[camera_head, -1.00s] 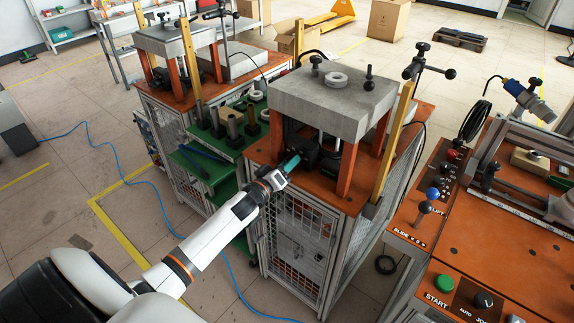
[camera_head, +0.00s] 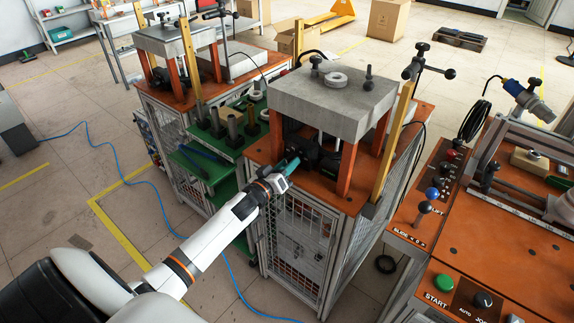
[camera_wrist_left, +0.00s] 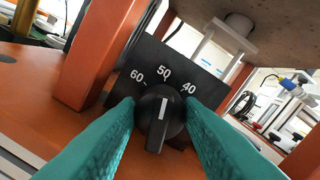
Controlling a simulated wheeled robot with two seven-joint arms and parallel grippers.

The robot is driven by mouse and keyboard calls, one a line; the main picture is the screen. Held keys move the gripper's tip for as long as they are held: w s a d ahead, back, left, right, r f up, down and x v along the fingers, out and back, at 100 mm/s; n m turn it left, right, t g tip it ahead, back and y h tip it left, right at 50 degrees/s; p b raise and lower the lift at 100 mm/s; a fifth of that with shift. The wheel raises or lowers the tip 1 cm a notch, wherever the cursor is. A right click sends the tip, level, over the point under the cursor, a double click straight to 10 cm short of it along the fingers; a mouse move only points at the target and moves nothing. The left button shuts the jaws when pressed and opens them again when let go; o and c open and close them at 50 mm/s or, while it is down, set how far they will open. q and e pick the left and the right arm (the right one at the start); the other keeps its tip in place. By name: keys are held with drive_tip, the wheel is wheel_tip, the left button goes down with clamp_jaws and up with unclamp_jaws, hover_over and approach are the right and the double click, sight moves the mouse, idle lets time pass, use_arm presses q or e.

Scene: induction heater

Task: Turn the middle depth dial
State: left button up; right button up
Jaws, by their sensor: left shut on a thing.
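The depth dial (camera_wrist_left: 160,118) is a black knob with a white pointer line, in front of a black plate (camera_wrist_left: 170,72) marked 60, 50 and 40. In the left wrist view the pointer line points up, close to the 50. My left gripper (camera_head: 293,162) has teal fingers, one on each side of the knob, and is shut on it. The fingers also show in the left wrist view (camera_wrist_left: 160,125). In the head view the dial is hidden behind the fingers, under the grey block (camera_head: 334,98) of the middle press. My right gripper is not in view.
Orange posts (camera_head: 346,170) stand close to the dial on the orange press table (camera_head: 315,187). An orange control bench (camera_head: 480,235) with levers and buttons stands to the right.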

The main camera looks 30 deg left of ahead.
use_arm(q)
drive_tip(key=m, duration=0.3)
drive_tip(key=shift+m, duration=0.4)
drive_tip(key=m, duration=0.3)
drive_tip(key=shift+m, duration=0.4)
drive_tip(key=m+b, duration=0.1)
drive_tip(key=m, duration=0.3)
drive_tip(key=shift+f+m+h, duration=0.1)
drive_tip(key=shift+m+h, duration=0.2)
drive_tip(key=shift+m, duration=0.1)
drive_tip(key=shift+d+m+h+b, duration=0.1)
drive_tip(key=shift+m+h+b, duration=0.25)
drive_tip(key=shift+m, duration=1.65)
drive_tip(key=o, duration=0.7)
